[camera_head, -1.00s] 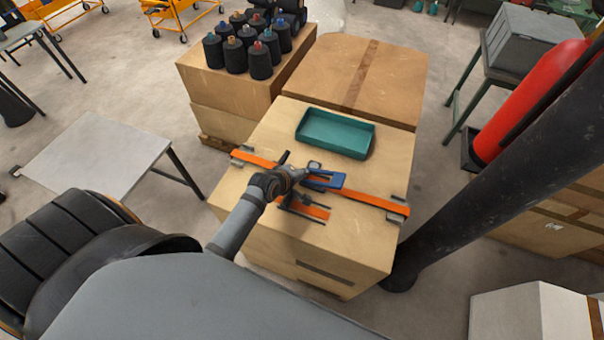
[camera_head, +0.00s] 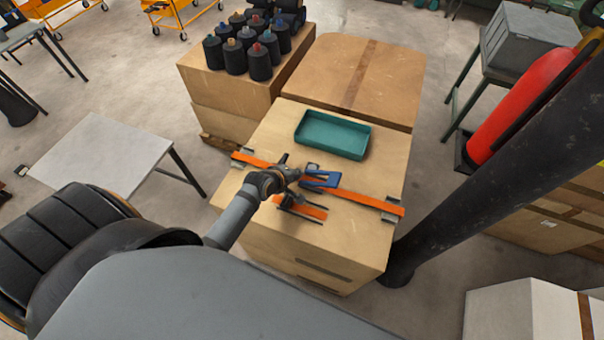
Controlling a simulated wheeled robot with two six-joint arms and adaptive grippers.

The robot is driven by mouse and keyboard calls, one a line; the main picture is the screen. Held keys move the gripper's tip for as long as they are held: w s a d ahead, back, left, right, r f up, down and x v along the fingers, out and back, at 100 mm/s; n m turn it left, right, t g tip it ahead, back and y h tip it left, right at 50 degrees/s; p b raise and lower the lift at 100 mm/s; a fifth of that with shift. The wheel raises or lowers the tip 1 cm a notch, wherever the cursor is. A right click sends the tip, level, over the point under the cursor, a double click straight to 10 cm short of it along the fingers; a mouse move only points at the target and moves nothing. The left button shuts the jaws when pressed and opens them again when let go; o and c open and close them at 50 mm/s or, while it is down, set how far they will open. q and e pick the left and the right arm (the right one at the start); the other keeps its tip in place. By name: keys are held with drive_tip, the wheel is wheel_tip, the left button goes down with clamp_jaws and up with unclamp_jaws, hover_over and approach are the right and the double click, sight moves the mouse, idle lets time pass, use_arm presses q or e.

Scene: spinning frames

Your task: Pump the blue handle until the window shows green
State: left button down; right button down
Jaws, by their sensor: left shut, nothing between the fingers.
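The blue handle (camera_head: 322,180) is part of a strap tensioner lying on top of a large cardboard box (camera_head: 370,235). An orange strap (camera_head: 365,199) runs across the box top to both edges, and a loose orange strap end (camera_head: 312,211) with dark metal parts lies just in front of the handle. My left gripper (camera_head: 297,174) is shut and empty, at the left end of the handle; I cannot tell if it touches. It hides part of the tensioner. I cannot make out the window or its colour. My right gripper is not in view.
A teal tray (camera_head: 332,136) sits behind the strap on the same box. Black thread cones (camera_head: 236,57) stand on a box behind left. A dark pole (camera_head: 480,160) rises on the right, near a red cylinder (camera_head: 515,105). A grey table (camera_head: 100,155) stands at the left.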

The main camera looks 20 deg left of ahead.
use_arm(q)
drive_tip(key=shift+w, duration=0.15)
drive_tip(key=shift+a+r+p, duration=0.15)
drive_tip(key=shift+r+p, duration=0.45)
drive_tip(key=shift+p, duration=0.05)
drive_tip(key=r+p, duration=0.1)
drive_tip(key=a+r+p, duration=0.2)
drive_tip(key=p, duration=0.1)
drive_tip(key=shift+r, duration=0.25)
